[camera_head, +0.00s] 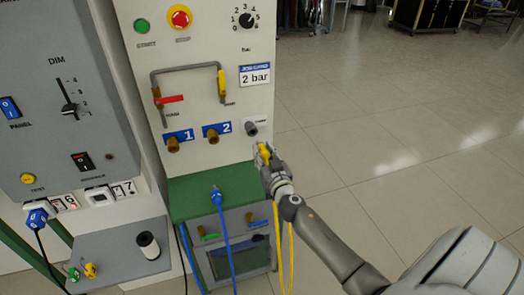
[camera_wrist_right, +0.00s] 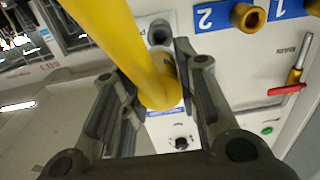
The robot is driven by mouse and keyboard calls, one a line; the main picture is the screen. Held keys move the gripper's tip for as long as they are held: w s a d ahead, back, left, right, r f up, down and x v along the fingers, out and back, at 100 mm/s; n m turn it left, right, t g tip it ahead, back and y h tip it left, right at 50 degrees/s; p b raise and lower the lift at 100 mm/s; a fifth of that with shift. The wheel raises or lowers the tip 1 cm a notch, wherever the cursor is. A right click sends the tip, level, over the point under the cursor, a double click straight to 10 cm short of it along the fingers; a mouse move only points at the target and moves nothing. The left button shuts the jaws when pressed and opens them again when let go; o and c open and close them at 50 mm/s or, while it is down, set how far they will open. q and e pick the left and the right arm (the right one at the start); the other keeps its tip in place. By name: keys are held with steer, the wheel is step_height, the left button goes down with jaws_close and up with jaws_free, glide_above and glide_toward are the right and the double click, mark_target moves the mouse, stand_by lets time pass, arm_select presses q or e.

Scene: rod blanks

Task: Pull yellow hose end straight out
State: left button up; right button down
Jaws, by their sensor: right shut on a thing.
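The yellow hose end (camera_head: 263,151) is held in my right gripper (camera_head: 266,160), in front of the white panel. In the right wrist view the thick yellow hose (camera_wrist_right: 125,45) runs down between the fingers of my right gripper (camera_wrist_right: 158,85), which are closed on its end. The grey port (camera_head: 251,129) sits just above and left of the hose end. It also shows in the wrist view (camera_wrist_right: 160,32), and the hose end appears apart from it. Below the gripper the yellow hose hangs down in two strands. My left gripper is not in view.
Brass ports 1 (camera_head: 173,145) and 2 (camera_head: 213,136) are left of the grey port. A blue hose (camera_head: 225,238) rises to a blue plug on the green ledge (camera_head: 190,192). A red-handled valve (camera_head: 170,100) is higher up. Open tiled floor lies to the right.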

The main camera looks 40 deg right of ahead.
mark_target(266, 157)
steer(key=shift+v, duration=1.9)
